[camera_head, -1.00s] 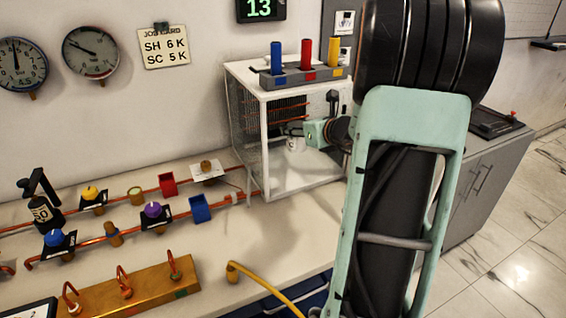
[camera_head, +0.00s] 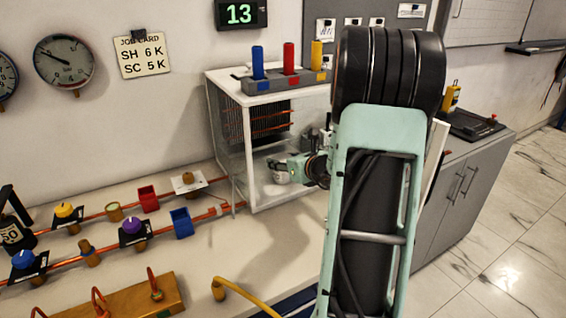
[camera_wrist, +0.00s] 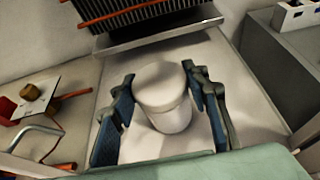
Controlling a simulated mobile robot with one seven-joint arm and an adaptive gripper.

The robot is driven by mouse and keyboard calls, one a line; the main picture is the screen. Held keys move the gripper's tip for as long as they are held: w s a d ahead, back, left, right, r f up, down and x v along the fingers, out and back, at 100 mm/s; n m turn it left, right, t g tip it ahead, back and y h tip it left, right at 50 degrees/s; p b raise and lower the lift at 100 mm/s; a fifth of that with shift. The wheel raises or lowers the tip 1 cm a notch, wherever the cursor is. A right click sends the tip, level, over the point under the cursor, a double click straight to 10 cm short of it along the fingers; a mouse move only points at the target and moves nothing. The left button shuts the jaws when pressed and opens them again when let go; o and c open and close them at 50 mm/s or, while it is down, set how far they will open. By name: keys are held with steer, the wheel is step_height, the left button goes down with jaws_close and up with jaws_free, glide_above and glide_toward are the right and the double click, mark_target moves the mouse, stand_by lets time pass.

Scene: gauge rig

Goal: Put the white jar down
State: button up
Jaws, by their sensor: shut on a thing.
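The white jar (camera_wrist: 168,112) is upright with a rounded lid, between the two dark fingers of my gripper (camera_wrist: 163,90) in the wrist view. My gripper is shut on it. In the head view the jar (camera_head: 281,178) shows small inside the open white cabinet (camera_head: 249,150), low over its pale floor, below my gripper (camera_head: 280,167). I cannot tell whether its base touches the floor. My arm hides the cabinet's right side in the head view.
Dark finned coils with copper pipes (camera_head: 268,122) stand at the cabinet's back. A rack of coloured cylinders (camera_head: 288,80) sits on its top. Copper pipes with valves and coloured cups (camera_head: 181,222) run along the bench at left. The cabinet floor around the jar looks clear.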

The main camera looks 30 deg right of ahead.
steer(key=shift+r, duration=0.1)
steer(key=shift+f, duration=0.2)
steer(key=o, duration=1.4)
steer(key=shift+c, duration=0.2)
steer(key=shift+r, duration=0.1)
steer(key=shift+r, duration=0.15)
steer(key=p+v, duration=0.1)
steer(key=v, duration=1.1)
